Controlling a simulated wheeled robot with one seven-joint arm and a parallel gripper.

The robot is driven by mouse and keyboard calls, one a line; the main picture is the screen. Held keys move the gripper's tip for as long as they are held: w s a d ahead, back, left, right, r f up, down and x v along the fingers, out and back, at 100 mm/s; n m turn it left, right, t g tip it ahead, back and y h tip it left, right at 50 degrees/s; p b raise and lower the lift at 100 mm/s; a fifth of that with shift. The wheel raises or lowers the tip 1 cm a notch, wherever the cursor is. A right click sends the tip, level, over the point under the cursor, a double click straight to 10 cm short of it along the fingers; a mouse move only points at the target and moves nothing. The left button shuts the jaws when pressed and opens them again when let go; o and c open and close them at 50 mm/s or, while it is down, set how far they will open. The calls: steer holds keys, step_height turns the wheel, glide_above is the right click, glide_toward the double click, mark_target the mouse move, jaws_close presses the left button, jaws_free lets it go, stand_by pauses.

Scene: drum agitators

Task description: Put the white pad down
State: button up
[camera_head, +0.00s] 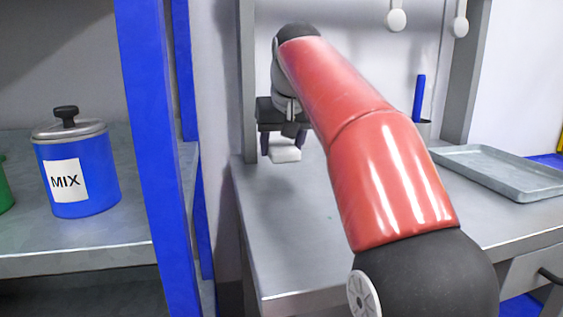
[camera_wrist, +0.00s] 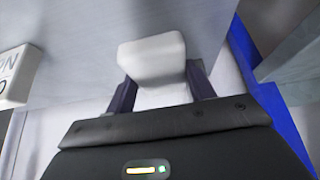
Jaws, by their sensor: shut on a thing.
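The white pad (camera_head: 285,152) is a small white block with rounded edges. My gripper (camera_head: 282,147) is shut on it, one finger on each side, over the far left part of the grey worktop (camera_head: 280,235). In the wrist view the pad (camera_wrist: 153,60) sits between the two dark fingers of my gripper (camera_wrist: 160,92). I cannot tell whether the pad touches the worktop.
A blue pot (camera_head: 78,178) marked MIX stands on a shelf behind a blue post (camera_head: 155,150) at left. A grey metal tray (camera_head: 500,170) lies on the worktop at right. A white lettered block (camera_wrist: 18,75) shows in the wrist view. The worktop's front left is clear.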

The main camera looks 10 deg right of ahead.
step_height(320, 180, down, 3)
steer(key=shift+b, duration=0.45)
steer(key=shift+w+f, duration=0.25)
